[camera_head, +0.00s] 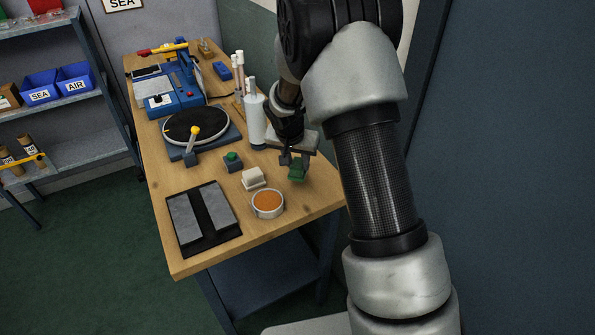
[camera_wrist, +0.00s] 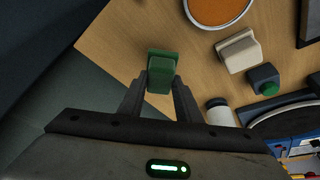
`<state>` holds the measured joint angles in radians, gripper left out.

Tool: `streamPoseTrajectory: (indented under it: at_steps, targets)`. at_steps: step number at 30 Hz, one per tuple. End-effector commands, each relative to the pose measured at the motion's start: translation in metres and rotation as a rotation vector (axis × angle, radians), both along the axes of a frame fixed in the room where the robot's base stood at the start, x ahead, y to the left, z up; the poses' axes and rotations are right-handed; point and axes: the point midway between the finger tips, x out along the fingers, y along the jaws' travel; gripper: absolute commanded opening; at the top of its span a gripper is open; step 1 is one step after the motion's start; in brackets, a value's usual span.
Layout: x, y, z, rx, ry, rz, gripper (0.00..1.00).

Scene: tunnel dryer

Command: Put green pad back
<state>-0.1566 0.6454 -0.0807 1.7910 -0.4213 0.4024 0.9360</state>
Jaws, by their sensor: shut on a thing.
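The green pad (camera_head: 297,173) is a small green block near the right edge of the wooden table, held between the fingers of my gripper (camera_head: 292,160). In the wrist view, the green pad (camera_wrist: 162,72) sits between the two dark fingertips of my gripper (camera_wrist: 160,92), which are shut on it. There it overlaps the wooden top near its edge. It appears to be above the table, but its exact height is hard to tell. The fingers hide part of its sides.
A white block (camera_head: 254,178), a round dish with orange filling (camera_head: 267,204) and a dark box with a green button (camera_head: 232,160) stand left of my gripper. A black tray with two grey plates (camera_head: 205,216) lies front left. A white bottle (camera_head: 254,122) stands close behind my gripper.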

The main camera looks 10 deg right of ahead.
Motion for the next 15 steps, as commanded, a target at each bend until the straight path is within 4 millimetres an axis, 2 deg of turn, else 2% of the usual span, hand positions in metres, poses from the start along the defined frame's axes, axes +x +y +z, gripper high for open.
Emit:
streamPoseTrajectory:
  at_steps: [6,15]
  targets:
    - [-0.001,0.000,-0.031,-0.001,0.005,0.001,0.10]
    - [-0.001,0.000,-0.035,0.000,0.001,0.001,0.10]
